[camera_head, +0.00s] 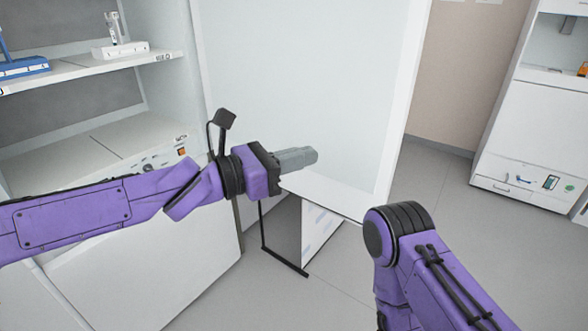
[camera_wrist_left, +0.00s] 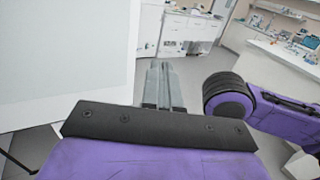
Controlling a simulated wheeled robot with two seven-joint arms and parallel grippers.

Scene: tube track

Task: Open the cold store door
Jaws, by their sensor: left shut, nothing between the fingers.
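A large pale panel with a lighter edge strip, which looks like the cold store door (camera_head: 300,85), fills the middle of the head view. It also fills the left of the left wrist view (camera_wrist_left: 60,50). No handle shows on it, and I cannot tell how far it stands open. My left gripper (camera_head: 314,156) is shut and empty, in front of the panel's lower part. I cannot tell whether it touches. In the left wrist view its fingers (camera_wrist_left: 165,68) are together, just right of the panel's edge. My right arm shows at lower right, its gripper out of view.
Shelves at the left hold a blue rack (camera_head: 22,68) and a small white device (camera_head: 120,50). A white cabinet (camera_head: 530,130) stands at the far right. A dark thin frame (camera_head: 285,262) stands on the floor below the panel. Grey floor (camera_head: 430,185) is clear between panel and cabinet.

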